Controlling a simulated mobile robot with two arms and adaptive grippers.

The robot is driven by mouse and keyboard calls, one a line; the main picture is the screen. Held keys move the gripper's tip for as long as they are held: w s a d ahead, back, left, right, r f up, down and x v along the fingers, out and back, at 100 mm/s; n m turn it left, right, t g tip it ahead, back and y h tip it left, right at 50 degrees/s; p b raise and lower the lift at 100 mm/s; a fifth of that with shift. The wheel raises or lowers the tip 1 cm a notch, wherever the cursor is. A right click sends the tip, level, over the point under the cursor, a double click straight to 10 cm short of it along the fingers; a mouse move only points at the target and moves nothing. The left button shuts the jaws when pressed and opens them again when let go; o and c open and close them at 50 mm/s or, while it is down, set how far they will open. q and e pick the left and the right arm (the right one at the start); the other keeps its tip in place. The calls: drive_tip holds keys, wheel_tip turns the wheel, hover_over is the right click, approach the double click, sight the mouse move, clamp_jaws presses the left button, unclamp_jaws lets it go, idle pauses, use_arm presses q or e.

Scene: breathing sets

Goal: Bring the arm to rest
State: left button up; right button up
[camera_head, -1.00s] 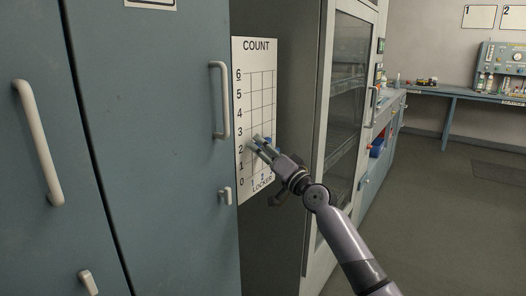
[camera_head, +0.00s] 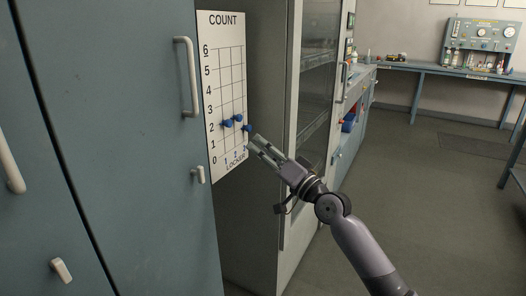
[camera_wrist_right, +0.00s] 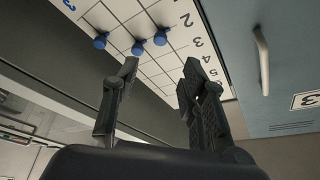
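My right gripper (camera_head: 254,144) is at the middle of the head view, just right of and below the count board (camera_head: 232,62). In the right wrist view my right gripper (camera_wrist_right: 160,85) has its two dark fingers apart with nothing held between them. The white board has a numbered grid, with blue pegs (camera_head: 228,123) around the 2 line. The blue pegs also show in the right wrist view (camera_wrist_right: 138,48), clear of the fingers. My left gripper is in no view.
A blue-grey locker (camera_head: 110,120) with pale handles fills the left. A glass-door cabinet (camera_head: 290,195) stands close behind my right arm. A workbench (camera_head: 430,77) with a control panel (camera_head: 480,42) is at the back right.

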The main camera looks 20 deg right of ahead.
idle(0.3)
